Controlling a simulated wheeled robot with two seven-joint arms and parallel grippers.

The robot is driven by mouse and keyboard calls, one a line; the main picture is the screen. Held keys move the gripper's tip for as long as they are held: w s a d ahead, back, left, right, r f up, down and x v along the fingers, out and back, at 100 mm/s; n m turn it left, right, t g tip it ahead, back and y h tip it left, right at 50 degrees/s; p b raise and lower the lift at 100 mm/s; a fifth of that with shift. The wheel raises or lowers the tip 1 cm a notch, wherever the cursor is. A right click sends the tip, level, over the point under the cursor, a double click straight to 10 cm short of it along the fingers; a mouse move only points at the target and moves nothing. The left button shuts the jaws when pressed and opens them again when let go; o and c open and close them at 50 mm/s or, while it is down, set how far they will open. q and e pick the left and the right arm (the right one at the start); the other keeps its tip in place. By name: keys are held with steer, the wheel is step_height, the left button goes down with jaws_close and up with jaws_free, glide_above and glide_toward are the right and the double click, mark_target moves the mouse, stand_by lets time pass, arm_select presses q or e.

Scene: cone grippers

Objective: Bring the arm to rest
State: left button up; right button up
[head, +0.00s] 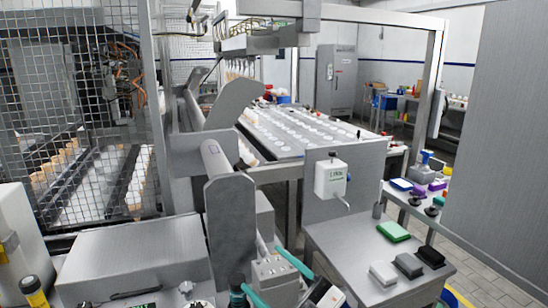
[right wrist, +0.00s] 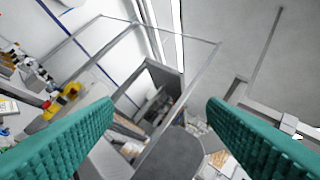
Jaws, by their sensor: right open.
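My right gripper (head: 261,267) shows at the bottom middle of the head view, with its two teal fingers spread apart. In the right wrist view the ribbed teal fingers of the right gripper (right wrist: 160,104) come in from both lower corners with a wide gap between them. Nothing is held between them. In the head view the gripper is near the bottom edge, left of a grey side table (head: 345,262). My left gripper is not in view.
Green (head: 393,231) and black (head: 430,257) blocks lie on the side table. A white dispenser (head: 330,178) hangs on a grey panel above it. A rounded grey machine plate (head: 231,235) stands close left of the gripper. A wire mesh fence (head: 80,110) fills the left.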

steer(key=w+d+f+m+t+h, duration=0.35)
steer(key=d+m+t+h, duration=0.5)
steer(key=m+h, duration=0.35)
steer(key=s+d+f+m+g+h, duration=0.3)
steer(key=d+f+g+h, duration=0.15)
steer(key=f, duration=0.35)
steer(key=s+d+f+m+g+h, duration=0.35)
steer(key=d+f, duration=0.25)
steer(key=f, duration=0.2)
steer(key=s+d+f+g, duration=0.1)
steer(key=s+f+g, duration=0.45)
steer(key=s, duration=0.35)
steer(key=s+d+f+g, duration=0.1)
steer(key=s+f+g, duration=0.4)
steer(key=s, duration=0.4)
step_height(320, 180, down, 27)
steer(key=s, duration=0.1)
steer(key=s+d+f+g, duration=0.1)
steer(key=s+d+f, duration=0.1)
steer(key=s+f, duration=1.4)
steer(key=shift+s+d+n+g, duration=0.3)
steer(key=shift+s+d+n, duration=0.05)
steer(key=shift+n, duration=0.1)
